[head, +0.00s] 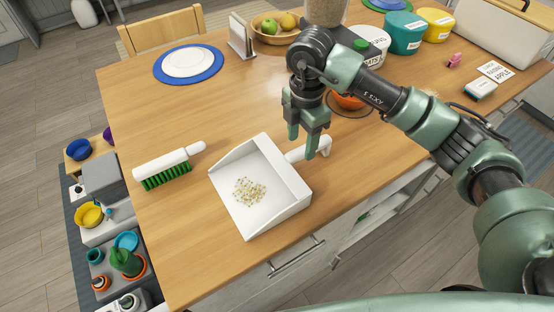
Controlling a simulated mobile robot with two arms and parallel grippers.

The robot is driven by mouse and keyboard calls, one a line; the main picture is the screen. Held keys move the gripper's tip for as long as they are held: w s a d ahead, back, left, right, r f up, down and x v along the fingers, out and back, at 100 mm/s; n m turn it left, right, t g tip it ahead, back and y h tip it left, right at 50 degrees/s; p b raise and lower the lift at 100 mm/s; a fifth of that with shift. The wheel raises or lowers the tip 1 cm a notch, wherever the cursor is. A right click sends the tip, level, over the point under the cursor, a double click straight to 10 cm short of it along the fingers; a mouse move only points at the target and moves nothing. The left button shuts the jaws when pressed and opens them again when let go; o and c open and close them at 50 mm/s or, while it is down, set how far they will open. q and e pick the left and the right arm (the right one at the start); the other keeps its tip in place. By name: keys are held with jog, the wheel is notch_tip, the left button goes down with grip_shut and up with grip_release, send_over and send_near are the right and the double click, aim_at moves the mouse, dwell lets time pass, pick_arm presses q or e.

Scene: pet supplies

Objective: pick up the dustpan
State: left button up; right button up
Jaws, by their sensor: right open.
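The white dustpan (283,213) lies on the wooden table near its front edge, with a small heap of pale yellowish crumbs (249,192) in its pan. Its white handle (322,146) points up and to the right. My right gripper (302,148) is open, its two green fingers pointing down at the handle. One finger shows on each side of part of the handle in the picture; I cannot tell whether they touch it. My left gripper is not in view.
A white brush with green bristles (168,182) lies left of the dustpan. An orange bowl (349,101) sits just behind my right gripper. A blue-rimmed plate (188,64), a fruit bowl (276,36) and several canisters stand farther back. The table's left-middle area is clear.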

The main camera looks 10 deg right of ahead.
aim_at(298, 159)
jog(key=shift+s+a+f+p, duration=0.1)
jog(key=shift+s+f+p, duration=0.2)
jog(key=shift+f, duration=0.35)
jog(key=shift+s+f+p, duration=0.1)
jog(key=shift+f+p, duration=0.3)
jog(key=shift+f, duration=0.2)
jog(key=f, duration=0.1)
jog(key=f+p, duration=0.1)
jog(key=f, duration=0.1)
jog(key=shift+w+a+f, duration=0.1)
jog(key=shift+w+f, duration=0.15)
jog(key=shift+f, duration=0.4)
grip_shut()
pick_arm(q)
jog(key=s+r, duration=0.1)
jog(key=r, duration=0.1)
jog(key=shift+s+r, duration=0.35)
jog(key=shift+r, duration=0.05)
